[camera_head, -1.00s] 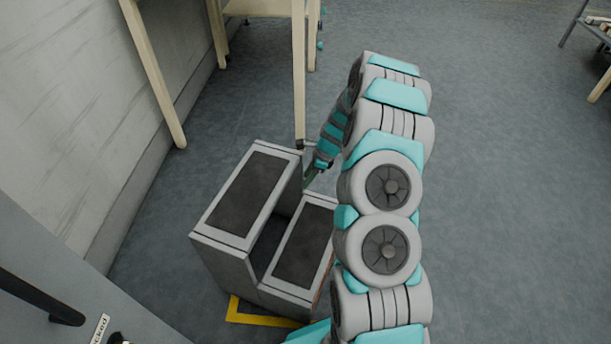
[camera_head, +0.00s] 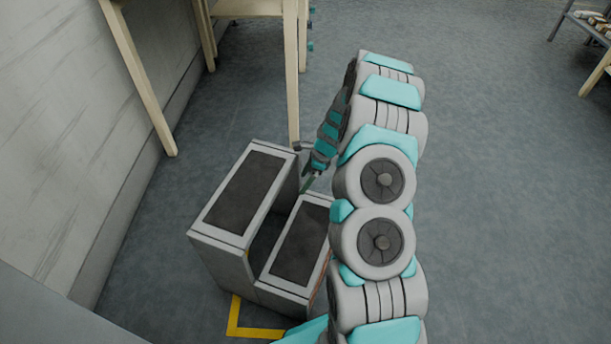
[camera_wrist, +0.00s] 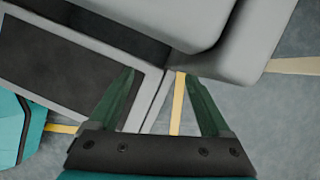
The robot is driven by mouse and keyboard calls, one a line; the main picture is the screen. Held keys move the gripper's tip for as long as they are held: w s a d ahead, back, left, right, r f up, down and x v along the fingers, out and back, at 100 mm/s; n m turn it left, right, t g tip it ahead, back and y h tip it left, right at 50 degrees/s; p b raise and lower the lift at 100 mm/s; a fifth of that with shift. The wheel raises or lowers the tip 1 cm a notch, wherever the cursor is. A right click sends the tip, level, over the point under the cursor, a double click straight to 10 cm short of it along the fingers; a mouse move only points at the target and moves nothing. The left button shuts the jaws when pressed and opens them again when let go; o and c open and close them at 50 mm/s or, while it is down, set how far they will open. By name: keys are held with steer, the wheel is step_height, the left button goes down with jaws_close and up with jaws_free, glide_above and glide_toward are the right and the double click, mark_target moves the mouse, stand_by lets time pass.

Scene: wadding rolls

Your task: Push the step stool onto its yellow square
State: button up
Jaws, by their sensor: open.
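The grey step stool (camera_head: 236,205) with dark treads stands upright on the floor, left of my arm in the head view. A corner of the yellow square (camera_head: 238,324) shows on the floor at the stool's near end; the rest there is hidden by the stool and my arm. My gripper (camera_head: 308,183) is at the stool's far side, beside the lower step. In the wrist view my gripper (camera_wrist: 163,82) is open, its two green fingers apart over the stool's edge (camera_wrist: 150,112). A yellow line (camera_wrist: 178,105) shows between the fingers. I cannot tell if they touch the stool.
A wooden-legged table (camera_head: 293,75) stands just beyond the stool. A pale wall (camera_head: 75,130) runs along the left. A rack (camera_head: 590,30) is at the far right. The floor (camera_head: 490,190) right of my arm is clear.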

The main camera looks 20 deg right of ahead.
steer(key=shift+o, duration=1.7)
steer(key=shift+w+d+r, duration=0.1)
steer(key=shift+w+r, duration=0.05)
steer(key=shift+w, duration=0.1)
steer(key=shift+r, duration=0.1)
steer(key=v, duration=0.7)
steer(key=shift+s+r, duration=0.15)
steer(key=shift+r, duration=0.05)
steer(key=shift+c, duration=0.3)
